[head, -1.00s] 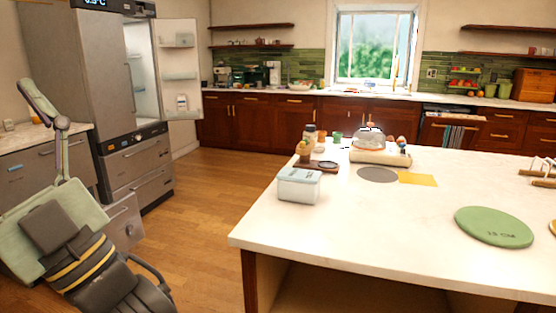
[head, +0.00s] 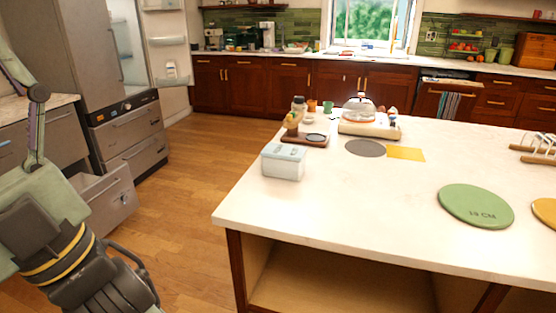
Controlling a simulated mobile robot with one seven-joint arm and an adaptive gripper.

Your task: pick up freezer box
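A pale, light-blue and white lidded box (head: 283,162), which looks like the freezer box, stands upright on the left end of the white island counter, near its left edge. Nothing touches it. My arm shows at the left edge of the head view, well to the left of the box and apart from it. I cannot make out my gripper's fingers in this view.
The island counter (head: 330,220) holds a wooden board (head: 305,139), a burner with a kettle (head: 361,113), a grey round mat (head: 366,148), a yellow mat (head: 405,154) and a green disc (head: 476,206). An open fridge (head: 125,50) and open drawer (head: 108,199) stand left. Wooden floor (head: 180,190) lies between.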

